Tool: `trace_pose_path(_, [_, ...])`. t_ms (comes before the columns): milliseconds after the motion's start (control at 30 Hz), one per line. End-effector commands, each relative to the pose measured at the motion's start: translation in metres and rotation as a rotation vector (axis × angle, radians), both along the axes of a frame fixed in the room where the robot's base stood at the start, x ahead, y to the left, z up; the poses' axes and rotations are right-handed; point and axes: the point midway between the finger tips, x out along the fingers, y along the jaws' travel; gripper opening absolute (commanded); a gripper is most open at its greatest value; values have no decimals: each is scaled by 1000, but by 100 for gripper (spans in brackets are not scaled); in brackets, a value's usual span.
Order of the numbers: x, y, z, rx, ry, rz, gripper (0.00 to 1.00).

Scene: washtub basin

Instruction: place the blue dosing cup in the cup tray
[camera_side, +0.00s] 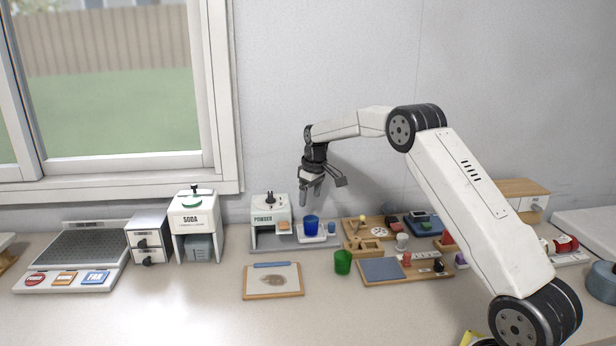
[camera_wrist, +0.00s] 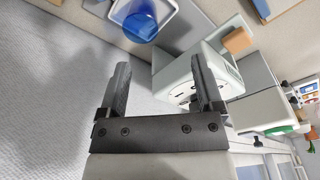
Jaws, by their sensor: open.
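A blue cup (camera_side: 311,226) stands upright on a small white tray (camera_side: 318,239) beside the powder dispenser. It also shows in the wrist view (camera_wrist: 140,26), on the white tray (camera_wrist: 172,34) near the top edge. I cannot tell for sure whether this white tray is the cup tray. My gripper (camera_side: 311,195) is above the blue cup, apart from it, fingers pointing down. In the wrist view my gripper (camera_wrist: 160,65) is open, with nothing between its fingers.
The powder dispenser (camera_side: 268,217) stands just left of the cup. A green cup (camera_side: 343,262) stands in front, near a clipboard (camera_side: 273,280). Wooden boards with small items (camera_side: 405,268) crowd the right. A soda dispenser (camera_side: 195,222) is further left. The front counter is clear.

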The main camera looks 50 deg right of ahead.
Motion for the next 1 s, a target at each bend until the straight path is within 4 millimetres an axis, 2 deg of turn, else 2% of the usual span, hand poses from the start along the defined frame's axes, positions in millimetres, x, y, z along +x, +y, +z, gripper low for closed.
trace_pose_path(267, [-25, 62, 3, -8, -15, -8, 84])
trace_pose_path(467, [-55, 107, 2, -12, -31, -15, 84])
trace_pose_path(767, [-117, 167, -6, -12, -55, -23, 84])
trace_pose_path(1000, [-178, 206, -16, -7, -75, -25, 84])
